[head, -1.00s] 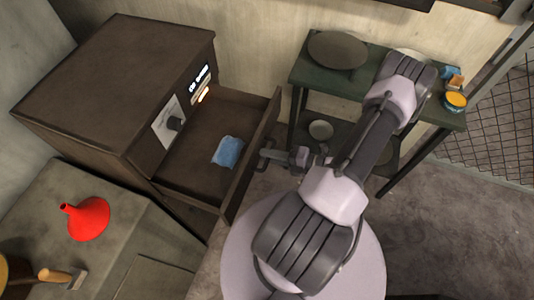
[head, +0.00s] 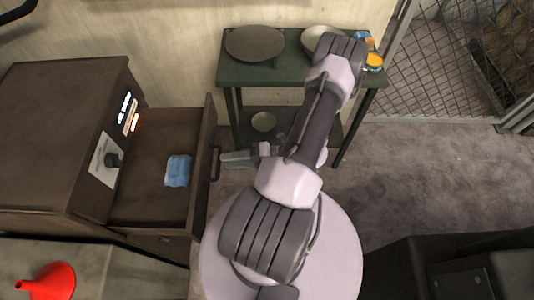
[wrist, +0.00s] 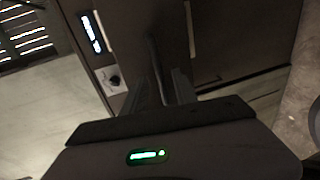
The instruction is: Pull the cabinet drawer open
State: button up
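The brown cabinet (head: 50,125) stands at the left of the head view. Its drawer (head: 145,200) is pulled well out, and a blue item (head: 178,171) lies inside. A dark bar handle (head: 215,163) is on the drawer's front panel (head: 203,150). My gripper (head: 224,158) is just right of the handle, with its fingertips pointing at it. In the wrist view the two fingers of my gripper (wrist: 162,88) stand apart, with the handle bar (wrist: 155,62) ahead of the gap. The fingers look open and off the handle; any slight contact is hard to tell.
A green table (head: 290,75) with a round plate (head: 254,43) and a pale bowl (head: 322,40) stands behind my arm. A red funnel (head: 47,281) sits on the counter (head: 110,275) at lower left. Grey floor (head: 420,170) is free to the right.

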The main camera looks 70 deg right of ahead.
jog(key=p+v, duration=0.2)
jog(key=v, duration=1.1)
jog(key=w+a+r+n+g+y+b, duration=0.1)
jog(key=w+a+r+n+g, duration=0.45)
jog(key=w+r+n, duration=0.4)
jog(key=w+a+r+n+g, duration=0.6)
jog(key=r+n, duration=0.4)
jog(key=n, duration=0.4)
jog(key=a+r+n+t+h, duration=0.1)
jog(key=a+r+n+h, duration=0.1)
jog(key=a+r+n, duration=0.4)
jog(key=a+r+n+t+h, duration=0.1)
jog(key=a+r+n, duration=0.6)
jog(key=a+n, duration=0.7)
jog(key=shift+s+n+t+h+b, duration=0.35)
jog(key=shift+s+n+h, duration=0.25)
jog(key=shift+n, duration=0.55)
